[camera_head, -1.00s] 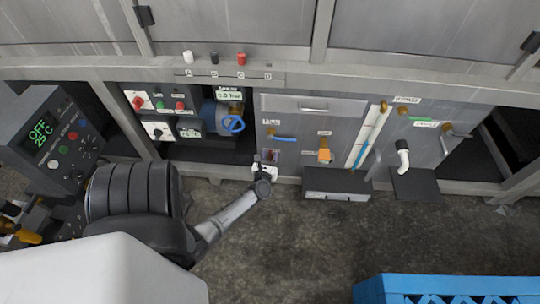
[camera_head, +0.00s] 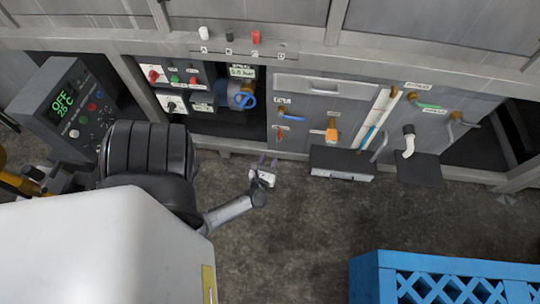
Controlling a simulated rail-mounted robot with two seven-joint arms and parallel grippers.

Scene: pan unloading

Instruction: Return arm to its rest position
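My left arm (camera_head: 232,212) comes in from the lower left. Its gripper (camera_head: 268,161) is over the dark floor in front of the machine's panel. Its two small fingers point toward the panel and stand apart, with nothing seen between them. A small red handle (camera_head: 280,133) hangs on the panel beyond the fingers, clear of the gripper. A blue-tipped lever (camera_head: 291,117) is above it. My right gripper is not in view.
A control box (camera_head: 65,100) reads OFF, 25°C at left. A blue crate (camera_head: 368,282) is at lower right. The middle floor is open.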

